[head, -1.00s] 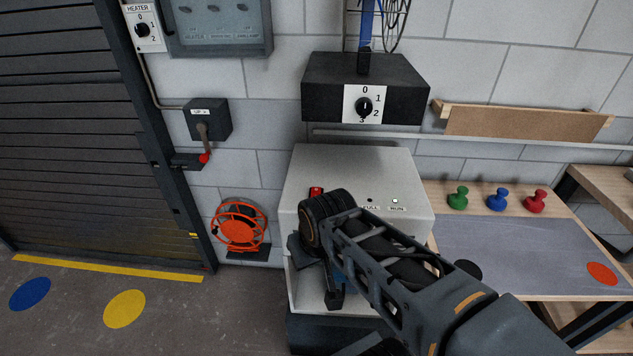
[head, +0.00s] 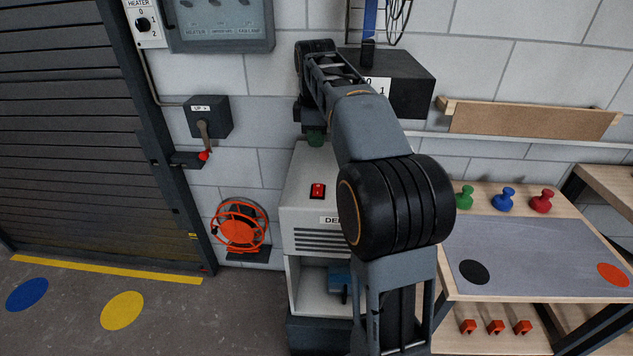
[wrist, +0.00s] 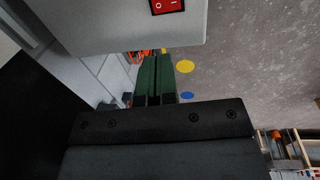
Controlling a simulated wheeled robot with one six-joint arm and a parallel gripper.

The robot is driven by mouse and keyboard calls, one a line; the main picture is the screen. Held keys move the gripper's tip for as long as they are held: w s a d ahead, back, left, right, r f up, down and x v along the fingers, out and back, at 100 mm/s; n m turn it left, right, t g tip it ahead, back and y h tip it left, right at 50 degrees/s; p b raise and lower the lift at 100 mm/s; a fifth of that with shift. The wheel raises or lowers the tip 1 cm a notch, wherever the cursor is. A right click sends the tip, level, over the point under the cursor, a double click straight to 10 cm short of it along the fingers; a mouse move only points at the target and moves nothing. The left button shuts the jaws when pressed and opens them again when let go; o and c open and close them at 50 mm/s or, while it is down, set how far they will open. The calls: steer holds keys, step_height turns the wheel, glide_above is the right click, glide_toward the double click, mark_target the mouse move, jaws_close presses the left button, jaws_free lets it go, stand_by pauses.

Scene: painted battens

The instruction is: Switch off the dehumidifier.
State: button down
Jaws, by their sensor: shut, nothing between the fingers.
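The dehumidifier (head: 302,220) is a pale grey cabinet against the wall. Its label is partly covered by my arm, with only the first letters showing. In the wrist view the red switch (wrist: 165,6) shows at the top edge with O and I marks; I cannot tell which side is pressed. My gripper (head: 315,138) has green fingers, shut and empty, over the back of the cabinet's top in the head view, apart from the switch. The fingers (wrist: 155,80) also show in the wrist view.
A dark box (head: 410,85) with a dial plate is on the wall behind my arm. A lever box (head: 208,117) and an orange reel (head: 240,228) are at left. A bench (head: 530,250) with coloured knobs stands at right. The floor at left is clear.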

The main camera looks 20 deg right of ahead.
mark_target(317, 185)
steer(key=shift+w+d, duration=0.1)
steer(key=shift+w, duration=0.05)
steer(key=f, duration=0.4)
steer(key=w+f+b, duration=0.1)
steer(key=f, duration=0.8)
steer(key=shift+w+d+f+b, duration=0.25)
steer(key=shift+d+f+b, duration=0.05)
steer(key=shift+d+f, duration=0.1)
